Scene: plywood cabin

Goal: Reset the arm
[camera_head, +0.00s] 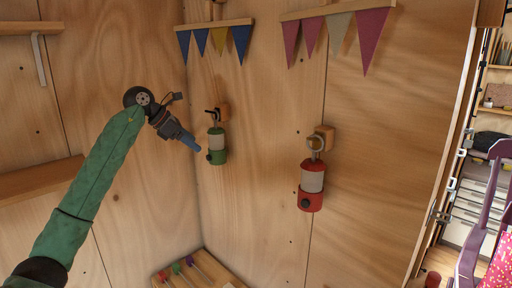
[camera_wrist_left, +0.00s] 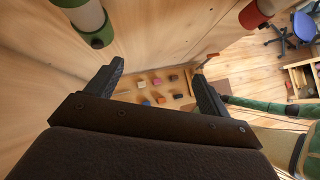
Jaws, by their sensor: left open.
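My left arm comes in from the left in a green sleeve and is raised in front of the plywood wall. My left gripper (camera_head: 192,143) points right and slightly down, just left of the green lantern-like canister (camera_head: 217,146) on the wall. In the left wrist view the gripper's two dark fingers (camera_wrist_left: 160,82) stand wide apart with nothing between them. The green canister (camera_wrist_left: 97,38) also shows there at upper left, apart from the fingers. My right gripper shows in neither view.
A red canister (camera_head: 312,186) hangs on the right wall panel. Bunting hangs from rails above. A wooden shelf (camera_head: 38,181) is at left. A low wooden board (camera_head: 213,268) with coloured pieces is below. A purple chair (camera_head: 484,220) stands at right, past the wall's edge.

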